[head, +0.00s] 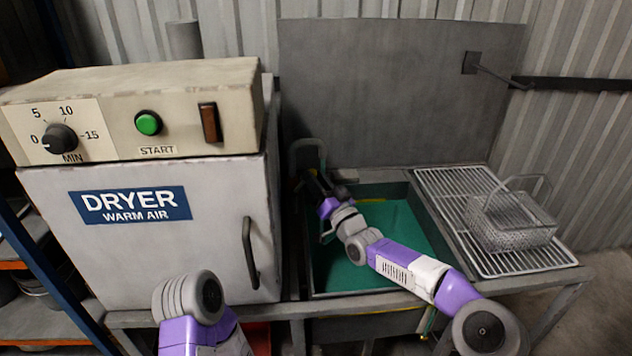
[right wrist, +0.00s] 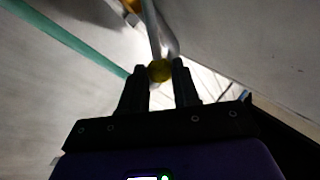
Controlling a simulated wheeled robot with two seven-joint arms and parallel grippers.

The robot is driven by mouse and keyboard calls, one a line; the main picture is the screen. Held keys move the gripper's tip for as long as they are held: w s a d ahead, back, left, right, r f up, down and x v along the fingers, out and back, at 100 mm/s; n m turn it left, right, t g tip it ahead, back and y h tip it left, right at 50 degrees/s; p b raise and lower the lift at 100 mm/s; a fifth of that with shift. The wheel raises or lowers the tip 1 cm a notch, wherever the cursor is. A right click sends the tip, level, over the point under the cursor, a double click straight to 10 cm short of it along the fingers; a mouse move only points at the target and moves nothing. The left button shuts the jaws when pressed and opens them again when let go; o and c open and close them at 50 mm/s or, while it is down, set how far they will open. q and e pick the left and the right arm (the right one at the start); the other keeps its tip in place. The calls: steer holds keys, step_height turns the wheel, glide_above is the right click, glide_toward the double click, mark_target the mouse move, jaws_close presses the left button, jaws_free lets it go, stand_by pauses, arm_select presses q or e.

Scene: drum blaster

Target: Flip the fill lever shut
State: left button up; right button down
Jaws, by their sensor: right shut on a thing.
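The fill lever shows in the right wrist view as a round yellow knob (right wrist: 160,70) between my fingertips. My right gripper (right wrist: 161,80) is shut on it. In the head view my right gripper (head: 314,183) reaches across the sink to the grey curved spout (head: 308,150) at its back left corner. There the gripper hides most of the lever, and I cannot tell the lever's angle. My left arm shows at the bottom left of the head view, but its gripper is not in view.
The green-bottomed sink (head: 400,232) lies under my right arm. A wire rack (head: 445,192) with a mesh basket (head: 512,220) is on its right. The dryer (head: 150,235) stands close on the left, with its door handle (head: 250,252) sticking out. A grey panel (head: 390,90) rises behind.

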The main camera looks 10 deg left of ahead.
steer(key=c, duration=0.8)
jaws_free()
steer(key=v, duration=0.7)
steer(key=shift+s+d+p, duration=0.2)
steer(key=shift+d+p, duration=0.05)
steer(key=shift+p, duration=0.05)
steer(key=shift+f, duration=0.1)
